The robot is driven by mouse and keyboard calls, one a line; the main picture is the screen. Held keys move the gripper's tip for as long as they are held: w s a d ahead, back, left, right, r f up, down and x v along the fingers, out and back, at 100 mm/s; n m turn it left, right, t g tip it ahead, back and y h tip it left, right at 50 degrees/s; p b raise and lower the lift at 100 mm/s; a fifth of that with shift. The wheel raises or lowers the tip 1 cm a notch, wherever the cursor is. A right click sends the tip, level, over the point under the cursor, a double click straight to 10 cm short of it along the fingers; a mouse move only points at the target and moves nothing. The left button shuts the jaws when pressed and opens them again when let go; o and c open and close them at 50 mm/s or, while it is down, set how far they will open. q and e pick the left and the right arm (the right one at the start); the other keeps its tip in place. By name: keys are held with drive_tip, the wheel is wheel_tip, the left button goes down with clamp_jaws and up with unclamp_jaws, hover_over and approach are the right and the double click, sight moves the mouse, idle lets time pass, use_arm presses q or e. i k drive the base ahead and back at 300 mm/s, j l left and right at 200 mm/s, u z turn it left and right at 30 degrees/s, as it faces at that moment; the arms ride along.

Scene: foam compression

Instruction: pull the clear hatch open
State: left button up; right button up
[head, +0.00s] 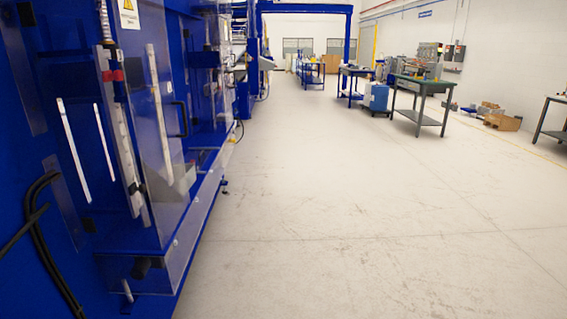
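The clear hatch (153,110) is a see-through panel on the blue machine (30,150) along the left of the head view. A dark handle (181,118) sits on the clear panelling near its right side. The hatch looks closed, though its edges are hard to make out. A white strip (160,120) and a metal rail (121,140) show at the panel. Neither of my grippers is in view.
Black cables (45,235) hang at the machine's lower left. A low clear guard (180,245) juts out along its base. The pale floor (350,220) to the right is open. Workbenches (424,86) and cardboard boxes (502,121) stand farther off at right.

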sight(203, 151)
drive_tip(key=i, duration=1.45)
drive_tip(key=i+u, duration=0.15)
drive_tip(key=i, duration=0.35)
drive_tip(key=i+l+u, duration=0.15)
drive_tip(key=i, duration=0.3)
drive_tip(key=i+l+u, duration=0.1)
drive_tip(key=i, duration=0.4)
